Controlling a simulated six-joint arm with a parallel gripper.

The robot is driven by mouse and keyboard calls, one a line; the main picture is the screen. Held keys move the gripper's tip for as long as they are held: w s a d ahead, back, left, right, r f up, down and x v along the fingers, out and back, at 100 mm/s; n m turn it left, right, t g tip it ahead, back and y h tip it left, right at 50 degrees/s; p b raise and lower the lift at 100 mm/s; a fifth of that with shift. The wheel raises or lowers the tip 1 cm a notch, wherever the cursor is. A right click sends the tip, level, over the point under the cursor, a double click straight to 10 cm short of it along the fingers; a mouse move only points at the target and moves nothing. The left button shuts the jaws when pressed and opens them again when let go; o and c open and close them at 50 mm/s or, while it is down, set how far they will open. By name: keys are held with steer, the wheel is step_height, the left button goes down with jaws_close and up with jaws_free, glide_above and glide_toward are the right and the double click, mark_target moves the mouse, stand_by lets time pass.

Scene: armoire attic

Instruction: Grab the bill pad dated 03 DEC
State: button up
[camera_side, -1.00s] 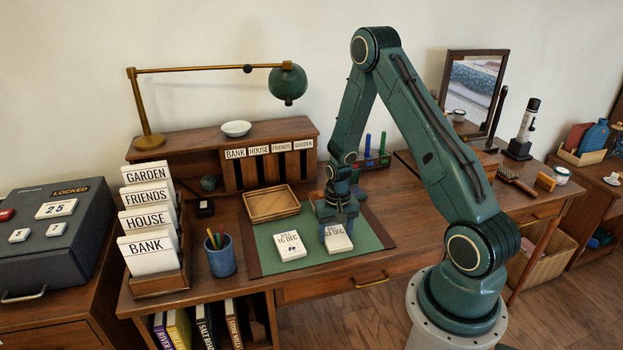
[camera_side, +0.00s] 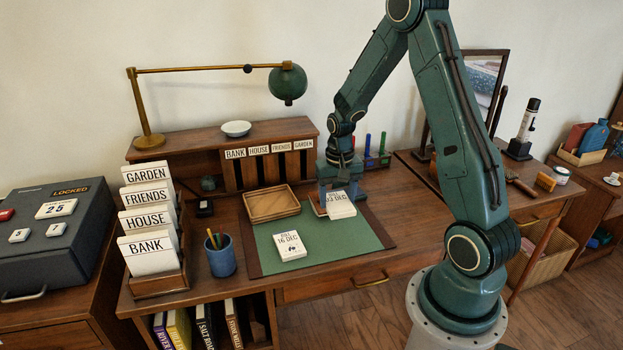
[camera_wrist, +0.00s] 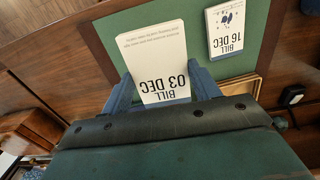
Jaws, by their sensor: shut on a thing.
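The white bill pad dated 03 DEC (camera_side: 340,206) is held between the fingers of my gripper (camera_side: 338,190). In the side view it is raised above the back right part of the green desk mat. In the wrist view the 03 DEC pad (camera_wrist: 158,58) sits between the two blue fingers (camera_wrist: 165,88), its print upside down. A second bill pad, dated 16 DEC (camera_side: 290,246), lies flat on the mat to the left and front. It also shows in the wrist view (camera_wrist: 228,28), apart from my gripper.
The green desk mat (camera_side: 325,244) is mostly bare. A wooden tray (camera_side: 271,204) is just left of my gripper. A pen cup (camera_side: 220,257) and a card rack (camera_side: 158,281) stand at left. Labelled slots (camera_side: 270,150) line the back. A mirror (camera_side: 478,90) stands at right.

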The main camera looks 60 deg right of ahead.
mark_target(337, 201)
step_height(337, 201, up, 8)
steer(key=shift+f, duration=0.1)
steer(key=shift+w, duration=0.15)
stand_by(0.7)
